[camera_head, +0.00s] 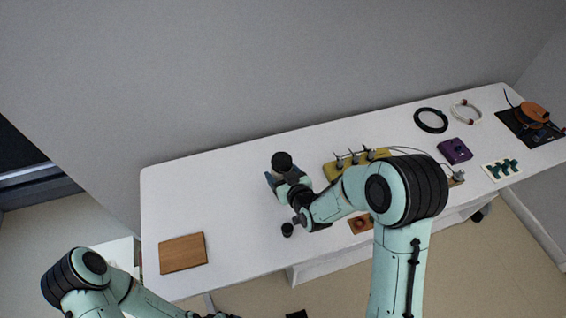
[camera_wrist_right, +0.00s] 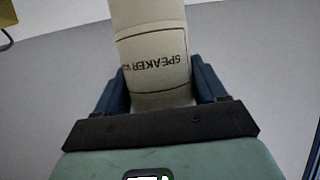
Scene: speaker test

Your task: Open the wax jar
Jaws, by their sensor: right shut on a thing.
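The wax jar (camera_wrist_right: 155,60) is a cream cylinder with dark lines and upside-down lettering that reads "SPEAKER" in the right wrist view. It stands between the blue fingers of my right gripper (camera_wrist_right: 160,92), which is shut on it. In the head view the jar (camera_head: 282,161) shows as a dark round top beside the right gripper (camera_head: 276,182), over the middle of the table; its lower part is hidden. Of my left gripper, only dark parts (camera_head: 222,315) show at the bottom edge of the head view, away from the jar; its fingers cannot be made out.
A yellow block (camera_head: 335,167), purple box (camera_head: 455,151), black ring (camera_head: 431,120) and dark mat (camera_head: 515,125) lie rightward. The left-middle is clear.

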